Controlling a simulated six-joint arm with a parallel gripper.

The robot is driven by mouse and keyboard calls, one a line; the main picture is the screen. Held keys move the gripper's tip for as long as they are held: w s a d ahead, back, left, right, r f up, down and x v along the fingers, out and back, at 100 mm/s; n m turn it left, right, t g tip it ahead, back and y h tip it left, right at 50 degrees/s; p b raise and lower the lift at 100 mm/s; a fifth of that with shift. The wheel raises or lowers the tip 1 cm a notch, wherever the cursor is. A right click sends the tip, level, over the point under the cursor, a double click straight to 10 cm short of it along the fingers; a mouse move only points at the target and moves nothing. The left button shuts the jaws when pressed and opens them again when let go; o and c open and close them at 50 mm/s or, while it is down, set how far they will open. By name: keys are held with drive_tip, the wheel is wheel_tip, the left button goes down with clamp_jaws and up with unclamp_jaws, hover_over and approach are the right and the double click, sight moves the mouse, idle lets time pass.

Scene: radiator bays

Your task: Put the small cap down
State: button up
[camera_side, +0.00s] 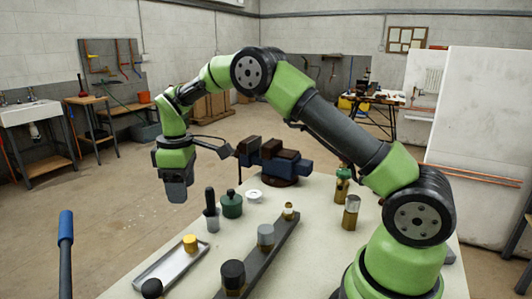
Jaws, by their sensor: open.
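Three capped pieces stand in a row on a dark rail (253,259): a large black one (233,274), a grey one (265,235) and a small brass-coloured one (288,211) at the far end. The small one looks like the small cap, standing upright on the rail. My gripper (176,196) points down, open, in the air above the left side of the table, well left of the rail. I see nothing held in it, though its jaws are small and dark here.
A metal tray (165,268) near the front holds a yellow-topped piece (190,243); a black knob (151,288) is at its near end. A dark bottle (210,212), green jar (231,205) and white ring (254,196) stand behind.

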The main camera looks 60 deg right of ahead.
drive_tip(key=s+a+r+m+t+y, duration=0.1)
drive_tip(key=s+r+m+t, duration=0.1)
drive_tip(key=s+r, duration=0.4)
drive_tip(key=s+a+r+m+t, duration=0.15)
drive_tip(key=s+r, duration=0.25)
drive_tip(key=r, duration=0.5)
drive_tip(key=s+a+m+t+y, duration=0.1)
drive_tip(key=s+m+t, duration=0.2)
drive_tip(key=s, duration=1.4)
drive_tip(key=m, duration=0.3)
drive_tip(key=shift+a+r+m, duration=0.2)
drive_tip(key=shift+a+m, duration=0.15)
drive_tip(key=shift+a, duration=0.05)
